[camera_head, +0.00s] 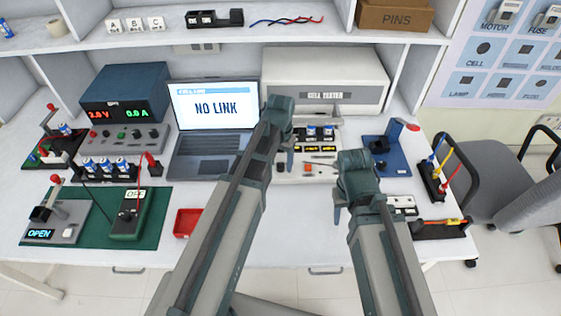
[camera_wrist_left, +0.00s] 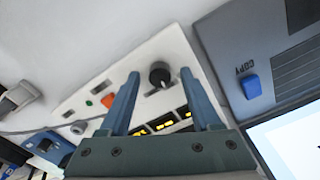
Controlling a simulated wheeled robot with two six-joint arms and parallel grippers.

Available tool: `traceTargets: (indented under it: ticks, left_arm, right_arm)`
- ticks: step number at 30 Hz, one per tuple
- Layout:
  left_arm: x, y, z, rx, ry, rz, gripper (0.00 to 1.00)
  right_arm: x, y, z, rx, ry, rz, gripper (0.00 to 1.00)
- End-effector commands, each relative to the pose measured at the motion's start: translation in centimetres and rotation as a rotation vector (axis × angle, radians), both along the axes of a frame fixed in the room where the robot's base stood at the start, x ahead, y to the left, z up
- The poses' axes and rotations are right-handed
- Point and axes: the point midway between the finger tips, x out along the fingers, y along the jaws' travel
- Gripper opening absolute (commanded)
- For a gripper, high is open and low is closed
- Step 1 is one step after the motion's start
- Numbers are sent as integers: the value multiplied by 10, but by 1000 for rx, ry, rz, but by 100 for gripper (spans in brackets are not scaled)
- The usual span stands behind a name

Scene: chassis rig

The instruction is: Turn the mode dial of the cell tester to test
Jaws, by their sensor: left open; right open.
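The cell tester (camera_head: 325,95) is a white box with a lettered label at the back of the bench; its low front panel carries yellow displays and buttons. In the left wrist view the black mode dial (camera_wrist_left: 159,75) shows on the white panel (camera_wrist_left: 75,110). My left gripper (camera_wrist_left: 159,73) is open, with its blue fingers on either side of the dial in the picture; contact and exact height cannot be told. In the head view this gripper (camera_head: 284,158) is over the panel's left end. My right gripper (camera_head: 338,208) is open and empty, in front of the panel's right side.
A laptop (camera_head: 213,115) reading NO LINK stands left of the tester. An orange button (camera_wrist_left: 107,101) and a green one (camera_wrist_left: 88,103) sit near the dial. A blue fixture (camera_head: 388,157) is at the right, a red tray (camera_head: 187,222) front left. The front middle bench is clear.

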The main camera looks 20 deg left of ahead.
Motion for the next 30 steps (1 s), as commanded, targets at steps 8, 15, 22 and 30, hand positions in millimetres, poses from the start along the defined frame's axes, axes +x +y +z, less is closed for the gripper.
traceTargets:
  ticks: [8,15,22,30]
  left_arm:
    - [0,0,10,0,0,0,64]
    - [0,0,37,0,0,0,64]
    - [0,0,74,0,0,0,64]
    - [0,0,115,0,0,0,64]
  right_arm:
    - [0,0,10,0,0,0,50]
    - [0,0,38,0,0,0,50]
    - [0,0,74,0,0,0,50]
    - [0,0,116,0,0,0,50]
